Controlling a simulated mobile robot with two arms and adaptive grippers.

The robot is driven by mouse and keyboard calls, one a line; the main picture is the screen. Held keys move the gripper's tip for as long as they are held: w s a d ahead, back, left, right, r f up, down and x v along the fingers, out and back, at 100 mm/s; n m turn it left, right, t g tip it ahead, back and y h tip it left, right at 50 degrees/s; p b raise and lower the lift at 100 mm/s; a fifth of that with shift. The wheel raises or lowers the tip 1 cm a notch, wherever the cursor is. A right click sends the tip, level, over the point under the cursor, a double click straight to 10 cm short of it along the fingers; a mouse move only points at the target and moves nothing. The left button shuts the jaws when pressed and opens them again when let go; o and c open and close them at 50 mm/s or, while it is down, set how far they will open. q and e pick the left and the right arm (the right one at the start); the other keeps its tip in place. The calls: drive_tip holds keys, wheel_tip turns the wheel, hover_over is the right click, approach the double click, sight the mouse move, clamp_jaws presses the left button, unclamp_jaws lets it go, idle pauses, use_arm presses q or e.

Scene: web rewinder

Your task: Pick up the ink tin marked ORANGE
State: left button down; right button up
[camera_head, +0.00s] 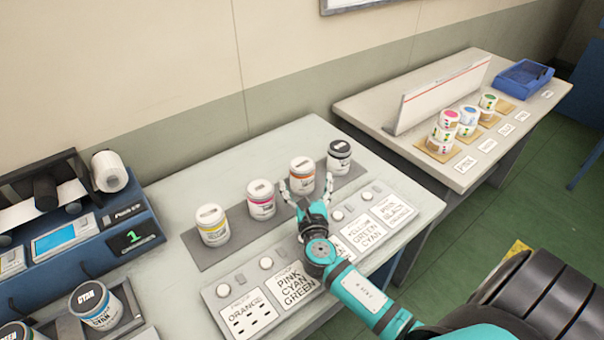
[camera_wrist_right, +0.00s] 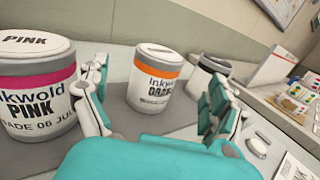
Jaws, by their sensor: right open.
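The ink tin marked ORANGE (camera_head: 302,176) is white with an orange band and stands upright on a dark grey mat (camera_head: 203,255). In the right wrist view the ORANGE tin (camera_wrist_right: 157,80) stands beyond the fingers, in the gap between them. My right gripper (camera_head: 307,189) is open and empty, just on the near side of that tin. The PINK tin (camera_head: 261,200) stands to its left and a black-banded tin (camera_head: 339,160) to its right. A yellow-banded tin (camera_head: 213,225) is at the left end of the row. My left gripper is not in view.
A sloped label panel (camera_head: 290,290) with round knobs lies along the bench's near edge, under my right arm. A blue machine (camera_head: 100,235) and CYAN tin (camera_head: 95,306) are at the left. A second table (camera_head: 450,165) at the right holds small tins and a blue tray (camera_head: 524,80).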

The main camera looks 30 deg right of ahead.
sight(302, 164)
drive_tip(key=shift+w+d, duration=0.3)
drive_tip(key=shift+w, duration=0.25)
drive_tip(key=shift+w+d+r, duration=0.1)
drive_tip(key=shift+w+d, duration=0.1)
drive_tip(key=shift+w, duration=0.2)
drive_tip(key=x, duration=0.4)
drive_tip(key=shift+w+d, duration=0.1)
drive_tip(key=shift+w, duration=0.3)
drive_tip(key=shift+c, duration=0.5)
drive_tip(key=c, duration=1.4)
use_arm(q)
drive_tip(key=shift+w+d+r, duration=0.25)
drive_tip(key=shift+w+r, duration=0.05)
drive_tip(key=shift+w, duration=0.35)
use_arm(e)
drive_tip(key=shift+c, duration=0.7)
